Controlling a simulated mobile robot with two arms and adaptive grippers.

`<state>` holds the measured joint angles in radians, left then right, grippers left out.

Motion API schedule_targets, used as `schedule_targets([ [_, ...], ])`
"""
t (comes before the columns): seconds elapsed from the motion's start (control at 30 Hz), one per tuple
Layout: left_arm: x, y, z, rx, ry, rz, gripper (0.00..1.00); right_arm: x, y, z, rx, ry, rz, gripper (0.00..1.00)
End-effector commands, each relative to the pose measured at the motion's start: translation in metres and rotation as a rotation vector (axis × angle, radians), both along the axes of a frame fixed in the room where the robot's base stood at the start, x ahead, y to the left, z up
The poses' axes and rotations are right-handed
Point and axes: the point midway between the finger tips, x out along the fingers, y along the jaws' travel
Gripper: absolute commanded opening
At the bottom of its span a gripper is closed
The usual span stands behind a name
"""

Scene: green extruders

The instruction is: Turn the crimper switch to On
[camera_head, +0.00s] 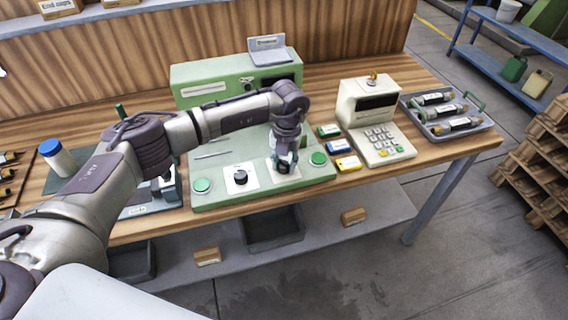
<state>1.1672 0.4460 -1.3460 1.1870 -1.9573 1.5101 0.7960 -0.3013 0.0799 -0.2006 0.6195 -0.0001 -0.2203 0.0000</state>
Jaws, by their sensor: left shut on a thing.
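A green control panel (218,172) lies on the wooden bench. Its front row has a round green button (202,186) at the left, a black rotary knob (240,177) on a white plate, a second black knob on a white plate (273,175), and another green button (318,158) at the right. My left arm reaches in from the left, and its gripper (285,165) points down at the second knob, shut on it. The gripper mostly hides this knob, so its setting cannot be told. The plates' labels are too small to read. My right gripper is not in view.
A green case (196,89) stands behind.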

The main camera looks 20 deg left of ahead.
Motion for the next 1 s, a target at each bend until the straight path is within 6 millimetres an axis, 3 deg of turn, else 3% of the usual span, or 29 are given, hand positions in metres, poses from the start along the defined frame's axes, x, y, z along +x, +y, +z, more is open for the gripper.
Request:
schedule_targets([
  [1.0,0.001,0.003,-0.002,0.003,-0.003,-0.837,0.0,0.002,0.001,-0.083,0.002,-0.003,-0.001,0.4],
])
